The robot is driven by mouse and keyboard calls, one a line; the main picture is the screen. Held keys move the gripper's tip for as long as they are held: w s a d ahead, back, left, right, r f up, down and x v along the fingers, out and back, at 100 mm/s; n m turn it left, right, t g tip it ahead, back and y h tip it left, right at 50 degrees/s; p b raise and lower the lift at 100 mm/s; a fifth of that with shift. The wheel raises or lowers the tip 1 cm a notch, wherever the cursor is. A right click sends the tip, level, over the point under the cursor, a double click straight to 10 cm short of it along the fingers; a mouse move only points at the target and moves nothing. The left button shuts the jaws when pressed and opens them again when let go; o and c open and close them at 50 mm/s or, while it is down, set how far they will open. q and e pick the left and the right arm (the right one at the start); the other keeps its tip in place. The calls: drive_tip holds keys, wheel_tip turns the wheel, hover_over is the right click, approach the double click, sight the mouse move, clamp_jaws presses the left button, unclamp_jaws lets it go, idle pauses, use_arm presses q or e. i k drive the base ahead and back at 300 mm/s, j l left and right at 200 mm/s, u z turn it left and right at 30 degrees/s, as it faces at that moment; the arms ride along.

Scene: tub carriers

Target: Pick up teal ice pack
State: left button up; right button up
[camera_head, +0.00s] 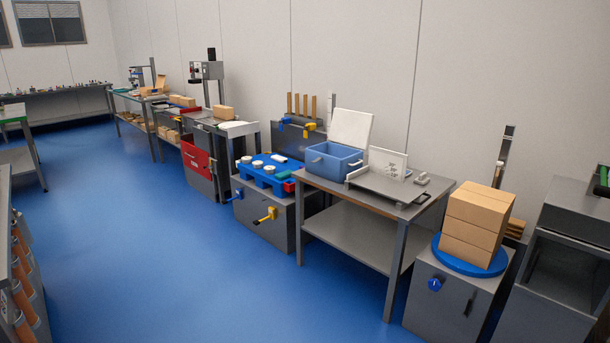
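A small teal-green flat item (287,174), which may be the teal ice pack, lies at the right part of a blue tray (255,178) on a grey cabinet. It is too small to tell for sure. To its right, a blue cooler box (320,168) with its white lid (350,130) standing open sits on a grey table (372,208). The inside of the cooler is mostly hidden. Neither of my grippers is in view.
White round pieces and a red piece (289,186) are at the tray. A grey flat device (385,188) and a white sign (388,163) share the table. Boxes (477,218) are stacked on a blue disc at right. The blue floor (190,240) is clear.

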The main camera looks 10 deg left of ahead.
sight(283, 175)
drive_tip(key=i+j+u, duration=0.4)
drive_tip(key=i, duration=0.5)
drive_tip(key=i+u, duration=0.35)
drive_tip(key=i, duration=0.6)
drive_tip(key=i+z, duration=0.1)
drive_tip(key=i, duration=0.45)
drive_tip(key=i+j, duration=0.1)
drive_tip(key=i, duration=0.5)
drive_tip(key=i+j+z, duration=0.15)
drive_tip(key=i, duration=1)
drive_tip(key=i+j+z, duration=0.25)
drive_tip(key=i, duration=0.2)
